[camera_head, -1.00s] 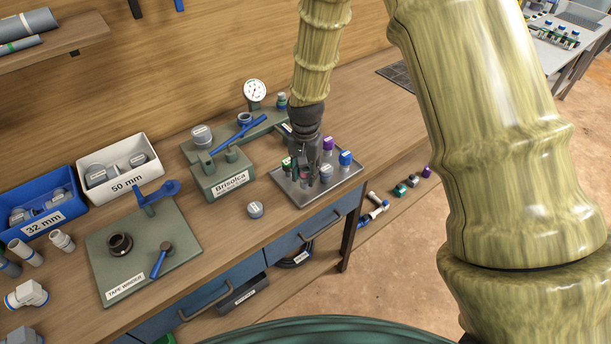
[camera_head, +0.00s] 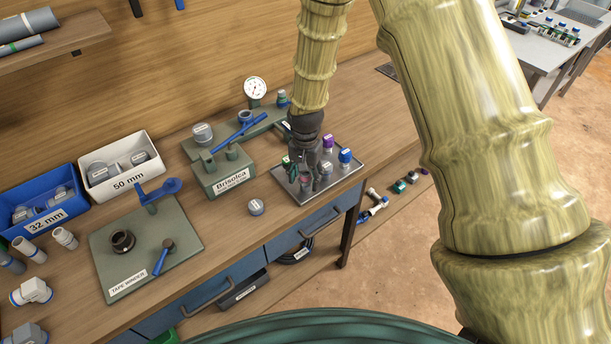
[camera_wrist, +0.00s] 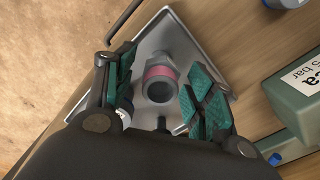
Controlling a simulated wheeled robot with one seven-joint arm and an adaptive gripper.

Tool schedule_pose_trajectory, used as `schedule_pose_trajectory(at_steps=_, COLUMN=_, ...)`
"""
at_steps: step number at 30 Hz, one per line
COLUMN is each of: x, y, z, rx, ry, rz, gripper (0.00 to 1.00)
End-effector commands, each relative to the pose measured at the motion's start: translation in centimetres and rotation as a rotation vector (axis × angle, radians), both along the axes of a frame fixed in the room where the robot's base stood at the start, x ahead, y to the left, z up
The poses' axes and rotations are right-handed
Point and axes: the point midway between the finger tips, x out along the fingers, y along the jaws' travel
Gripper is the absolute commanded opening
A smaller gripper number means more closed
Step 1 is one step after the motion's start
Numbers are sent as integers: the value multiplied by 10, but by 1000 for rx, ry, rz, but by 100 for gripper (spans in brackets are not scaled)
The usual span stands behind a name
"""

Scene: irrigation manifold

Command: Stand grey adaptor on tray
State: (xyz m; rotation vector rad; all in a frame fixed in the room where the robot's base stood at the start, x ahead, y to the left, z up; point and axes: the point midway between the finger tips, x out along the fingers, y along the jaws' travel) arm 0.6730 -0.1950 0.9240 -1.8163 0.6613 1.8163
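The grey adaptor (camera_wrist: 160,84), with a pink band and a round open end facing the camera, is on the metal tray (camera_wrist: 148,48) in the wrist view. It looks upright, seen from above at a slant. My gripper (camera_wrist: 160,74) has its green-padded fingers on either side of the adaptor, with a visible gap on the left and a narrow one on the right. In the head view my gripper (camera_head: 304,172) is low over the left part of the tray (camera_head: 335,187), and the adaptor's pink band (camera_head: 305,179) shows between the fingers. The adaptor's foot is partly hidden.
Purple-capped (camera_head: 328,142), blue-capped (camera_head: 345,157) and grey (camera_head: 326,170) fittings stand close to my gripper on the tray. A loose grey cap (camera_head: 256,207) lies on the bench.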

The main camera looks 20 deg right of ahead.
Motion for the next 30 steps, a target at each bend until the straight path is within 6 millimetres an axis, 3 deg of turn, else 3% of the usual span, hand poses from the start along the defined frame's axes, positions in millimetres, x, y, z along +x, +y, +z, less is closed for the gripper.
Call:
schedule_pose_trajectory(at_steps=11, x=0, y=0, z=13, rx=0, ry=-1, rz=0, gripper=54)
schedule_pose_trajectory(at_steps=30, x=1, y=0, z=90, rx=0, ry=-4, rz=1, gripper=54)
